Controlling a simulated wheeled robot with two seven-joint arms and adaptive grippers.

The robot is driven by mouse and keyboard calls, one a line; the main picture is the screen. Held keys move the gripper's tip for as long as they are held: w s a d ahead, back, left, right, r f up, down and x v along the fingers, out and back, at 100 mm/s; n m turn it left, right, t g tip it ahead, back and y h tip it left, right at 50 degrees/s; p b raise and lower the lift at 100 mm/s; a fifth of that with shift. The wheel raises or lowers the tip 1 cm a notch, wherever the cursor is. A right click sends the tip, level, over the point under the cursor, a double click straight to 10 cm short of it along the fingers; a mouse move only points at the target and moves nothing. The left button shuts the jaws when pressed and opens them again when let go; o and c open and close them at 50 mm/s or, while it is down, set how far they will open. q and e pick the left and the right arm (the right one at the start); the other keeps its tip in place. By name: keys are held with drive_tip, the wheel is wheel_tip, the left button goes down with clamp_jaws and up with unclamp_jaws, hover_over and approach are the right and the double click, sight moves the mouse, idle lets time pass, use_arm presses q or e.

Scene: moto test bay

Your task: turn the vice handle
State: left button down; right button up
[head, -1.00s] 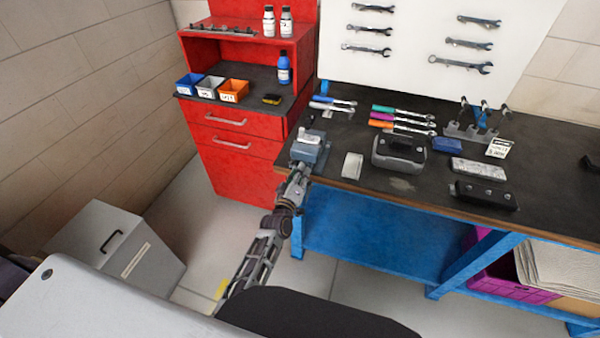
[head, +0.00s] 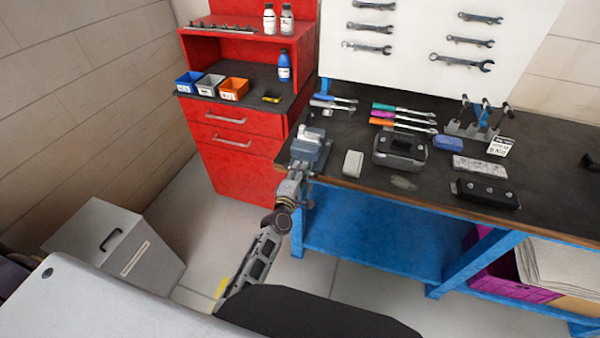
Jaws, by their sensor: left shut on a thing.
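The blue-grey vice (head: 309,146) is mounted at the left front corner of the dark workbench (head: 400,182). My left gripper (head: 297,172) is at the vice's front, below its jaws, shut on the vice handle. The handle itself is mostly hidden by the gripper and too small to make out clearly. My left arm reaches up to it from the bottom of the view. My right gripper is not in view.
A red cabinet (head: 238,165) stands left of the bench. A grey bin (head: 118,250) stands on the floor at left. Floor before the cabinet is clear.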

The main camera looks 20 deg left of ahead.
use_arm(q)
drive_tip(key=shift+w+a+r+n, duration=0.25)
drive_tip(key=shift+r+n, duration=0.15)
drive_tip(key=shift+r, duration=0.15)
drive_tip(key=c, duration=1.3)
unclamp_jaws()
drive_tip(key=shift+s+f, duration=0.2)
